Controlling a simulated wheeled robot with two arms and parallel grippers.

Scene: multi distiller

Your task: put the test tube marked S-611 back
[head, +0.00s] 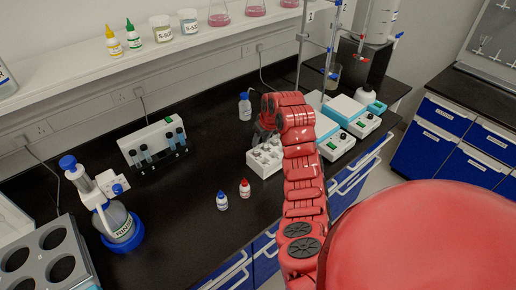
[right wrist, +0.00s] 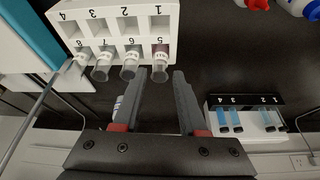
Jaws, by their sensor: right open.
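A white numbered rack (right wrist: 100,12) shows at the top left of the right wrist view, and in the head view (head: 264,162) beside my right arm. Its row 5 to 8 holds clear tubes; the one at 5 (right wrist: 159,58) has dark reddish contents. I cannot read S-611 on any tube. My right gripper (right wrist: 160,73) is open, its fingertips close to the tube at 5, with nothing seen held between them. In the head view my right gripper (head: 267,112) is partly hidden by my arm. My left gripper is not in view.
A second white rack with blue tubes (head: 154,144) stands left on the black bench; it also shows in the right wrist view (right wrist: 245,118). Small bottles with blue (head: 222,201) and red (head: 245,188) caps stand in front. White-teal devices (head: 345,112) stand right.

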